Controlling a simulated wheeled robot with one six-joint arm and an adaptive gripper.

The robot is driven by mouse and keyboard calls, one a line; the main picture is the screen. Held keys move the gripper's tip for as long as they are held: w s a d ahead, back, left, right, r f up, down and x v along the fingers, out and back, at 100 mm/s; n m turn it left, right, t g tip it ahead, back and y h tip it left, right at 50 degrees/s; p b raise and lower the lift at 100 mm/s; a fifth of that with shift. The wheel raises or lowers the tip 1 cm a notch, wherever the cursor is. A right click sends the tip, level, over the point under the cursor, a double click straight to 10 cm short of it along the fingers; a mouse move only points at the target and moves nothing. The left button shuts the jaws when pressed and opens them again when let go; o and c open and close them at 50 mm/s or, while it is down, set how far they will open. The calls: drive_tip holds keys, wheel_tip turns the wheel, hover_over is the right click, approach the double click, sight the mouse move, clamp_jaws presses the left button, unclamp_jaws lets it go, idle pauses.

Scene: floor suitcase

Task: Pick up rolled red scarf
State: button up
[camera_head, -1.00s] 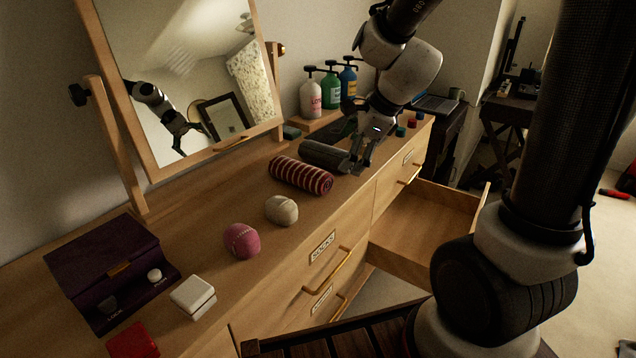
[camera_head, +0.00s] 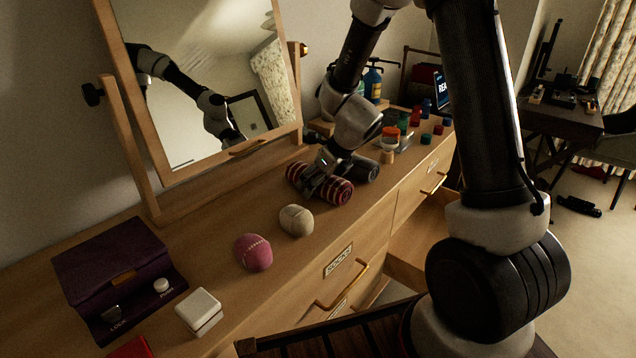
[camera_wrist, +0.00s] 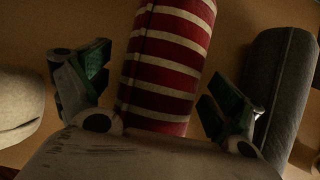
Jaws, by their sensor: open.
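The rolled red scarf, dark red with pale stripes, lies on the wooden dresser top in the head view (camera_head: 338,191). In the wrist view the scarf (camera_wrist: 170,62) runs up and down the picture between my two fingers. My gripper (camera_head: 322,186) is over the middle of the scarf and hides part of it. In the wrist view my gripper (camera_wrist: 153,100) is open, with one finger on each side of the roll and gaps between the fingers and the cloth.
A dark grey roll (camera_head: 362,168) lies close on the right of the scarf. A beige rolled item (camera_head: 296,220) and a pink one (camera_head: 253,252) lie to the left. A mirror (camera_head: 205,90) stands behind. An open drawer (camera_head: 408,243) juts out in front.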

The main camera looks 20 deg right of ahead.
drive_tip(key=shift+c, duration=0.3)
drive_tip(key=c, duration=1.1)
